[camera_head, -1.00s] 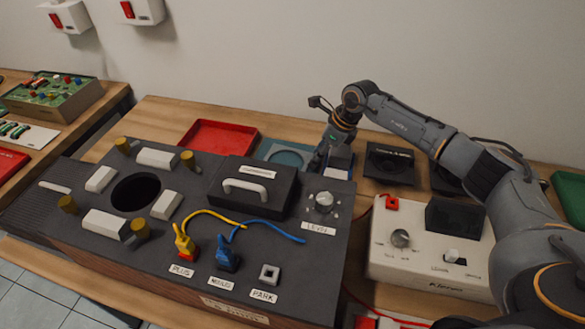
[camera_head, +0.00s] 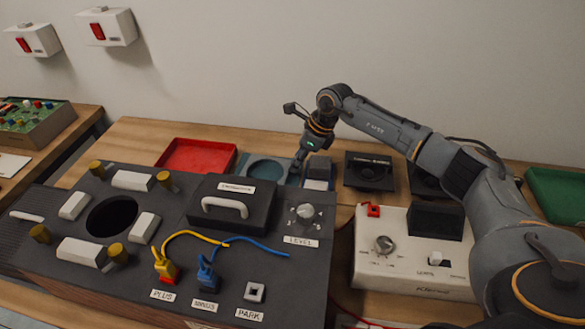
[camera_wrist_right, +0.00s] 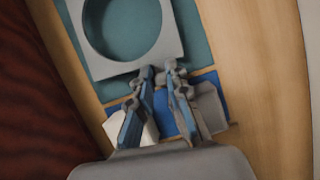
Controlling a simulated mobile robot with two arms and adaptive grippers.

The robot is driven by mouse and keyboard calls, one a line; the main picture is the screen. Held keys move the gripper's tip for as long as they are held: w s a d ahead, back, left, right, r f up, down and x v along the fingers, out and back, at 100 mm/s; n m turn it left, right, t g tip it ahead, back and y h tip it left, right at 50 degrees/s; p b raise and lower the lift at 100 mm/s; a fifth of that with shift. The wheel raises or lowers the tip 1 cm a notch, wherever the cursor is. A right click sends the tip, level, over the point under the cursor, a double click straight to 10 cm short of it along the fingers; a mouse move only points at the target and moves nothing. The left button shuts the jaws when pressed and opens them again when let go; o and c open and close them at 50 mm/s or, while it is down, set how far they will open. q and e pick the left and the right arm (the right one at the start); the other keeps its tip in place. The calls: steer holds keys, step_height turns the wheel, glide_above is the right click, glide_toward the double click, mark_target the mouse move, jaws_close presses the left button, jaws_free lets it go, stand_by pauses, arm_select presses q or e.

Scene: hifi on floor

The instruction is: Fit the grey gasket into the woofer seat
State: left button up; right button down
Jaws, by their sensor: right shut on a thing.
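The grey gasket (camera_wrist_right: 106,69) is a flat square plate with a large round hole. It lies on a teal tray (camera_wrist_right: 197,50) in the right wrist view. My right gripper (camera_wrist_right: 161,72) is shut on the gasket's near edge; the exact contact is hard to make out. In the head view the right gripper (camera_head: 296,174) is at the right side of the teal tray, behind the speaker box. The woofer seat (camera_head: 111,216) is a dark round opening in the box's top panel, apart from the gasket. My left gripper is not in view.
White blocks and brass knobs (camera_head: 117,251) surround the opening. A black handled cover (camera_head: 232,203), a level knob (camera_head: 304,214) and yellow and blue leads (camera_head: 244,241) are on the panel. A red tray (camera_head: 197,155) is behind; a white device (camera_head: 412,263) stands right.

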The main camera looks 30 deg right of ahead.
step_height(320, 180, up, 9)
steer(key=shift+f, duration=0.1)
stand_by(0.3)
